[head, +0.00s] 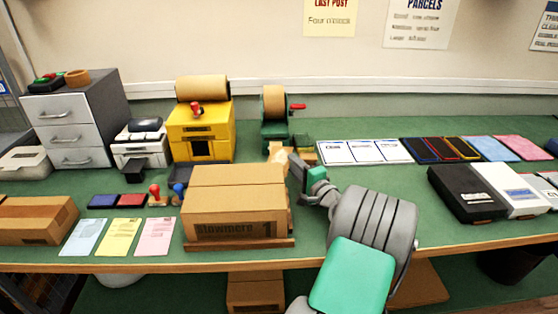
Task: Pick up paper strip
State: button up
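A tan piece (278,150), which looks like the paper strip, shows in front of the green dispenser (284,133), just behind the right end of a cardboard box. The dispenser carries a tan paper roll (274,100) and a red handle. My gripper (290,168) reaches in from the right and is at the box's back right corner, close to the tan piece. Its fingertips are small and partly hidden, so I cannot tell whether they are open, shut or touching the piece.
The cardboard box (235,205) stands on a brown base at the bench front, left of my gripper. A yellow dispenser (202,135) stands behind it. White cards (365,152) lie to the right. Black and white boxes (466,195) stand at the far right.

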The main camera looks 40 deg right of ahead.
jog(key=shift+w, duration=0.3)
grip_shut()
dwell(1.2)
